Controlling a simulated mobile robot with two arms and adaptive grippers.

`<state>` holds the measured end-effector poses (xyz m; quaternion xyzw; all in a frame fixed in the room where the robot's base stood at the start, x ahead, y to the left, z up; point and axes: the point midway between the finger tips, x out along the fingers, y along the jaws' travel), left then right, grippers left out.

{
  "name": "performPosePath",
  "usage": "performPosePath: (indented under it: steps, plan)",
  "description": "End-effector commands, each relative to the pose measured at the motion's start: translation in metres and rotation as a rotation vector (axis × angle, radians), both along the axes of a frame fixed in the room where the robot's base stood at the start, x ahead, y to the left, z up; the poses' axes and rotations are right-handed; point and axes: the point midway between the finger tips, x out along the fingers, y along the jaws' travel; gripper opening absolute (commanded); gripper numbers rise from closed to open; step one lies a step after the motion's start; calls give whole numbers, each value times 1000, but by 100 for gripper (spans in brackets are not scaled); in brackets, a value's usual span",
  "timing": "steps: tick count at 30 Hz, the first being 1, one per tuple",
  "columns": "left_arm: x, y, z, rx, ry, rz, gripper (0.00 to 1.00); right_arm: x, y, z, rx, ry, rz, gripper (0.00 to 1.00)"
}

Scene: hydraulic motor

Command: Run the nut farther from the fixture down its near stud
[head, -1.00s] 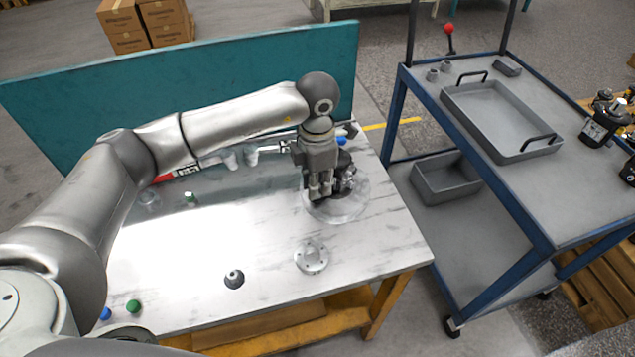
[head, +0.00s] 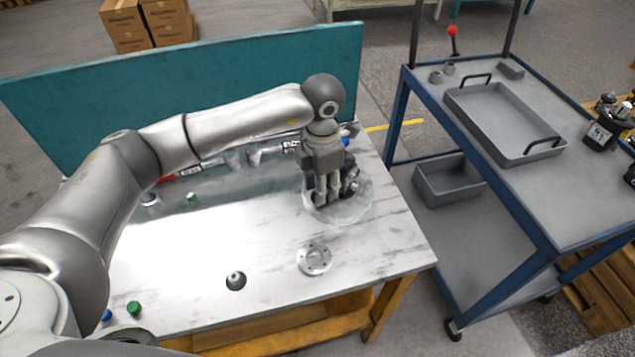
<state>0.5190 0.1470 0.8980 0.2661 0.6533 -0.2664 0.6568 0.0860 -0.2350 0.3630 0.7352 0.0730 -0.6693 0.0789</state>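My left gripper (head: 327,196) points down from the wrist at the right part of the table. Its fingertips are low, beside and in front of a dark fixture (head: 350,184) on a clear round base (head: 350,213). The fingers look close together with a narrow gap. I cannot make out the nuts or the studs; the gripper hides part of the fixture, and the parts are small. Whether the fingers hold a nut does not show. My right gripper is not in view.
On the table (head: 385,265) are a flanged disc (head: 314,259), a dark round part (head: 236,281) and a green cap (head: 134,308). A teal panel (head: 230,95) stands behind. A blue-framed cart (head: 500,205) with a grey tray (head: 475,125) is at right.

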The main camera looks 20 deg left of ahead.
Motion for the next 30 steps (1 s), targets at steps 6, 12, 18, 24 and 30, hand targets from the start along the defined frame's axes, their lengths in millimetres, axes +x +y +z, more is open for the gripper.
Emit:
performPosePath:
  steps: [6, 12, 18, 24, 30]
  plan:
    - [-2, -2, 0, -5, 2, 255, 30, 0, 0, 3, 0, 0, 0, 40]
    - [-3, -1, 0, -4, 3, 492, 30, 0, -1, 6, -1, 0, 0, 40]
    - [-4, -1, 0, -4, 5, 701, 30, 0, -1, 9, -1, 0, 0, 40]
    - [-4, -1, 0, -3, 5, 764, 30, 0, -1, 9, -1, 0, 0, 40]
    - [-4, 0, 0, -3, 4, 763, 30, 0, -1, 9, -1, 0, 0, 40]
